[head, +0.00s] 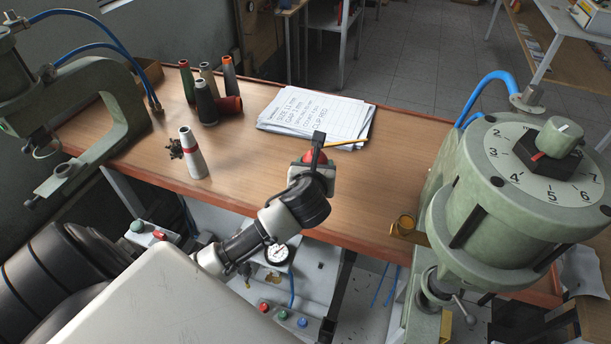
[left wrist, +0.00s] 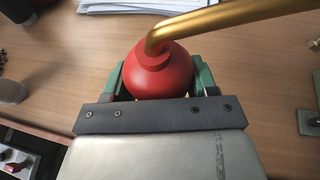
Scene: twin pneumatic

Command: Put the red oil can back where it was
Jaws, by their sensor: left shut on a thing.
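The red oil can (left wrist: 158,72) has a round body and a long brass spout (left wrist: 225,22) that reaches to the upper right in the left wrist view. My left gripper (left wrist: 160,85) is shut on it, with a green-backed finger on each side of the body. In the head view my left gripper (head: 317,165) is over the front middle of the wooden bench (head: 255,165), and only a little red of the can (head: 315,156) shows behind it. I cannot tell whether the can touches the bench. My right gripper is not in view.
Green presses flank the bench, the right one with a dial (head: 545,165).

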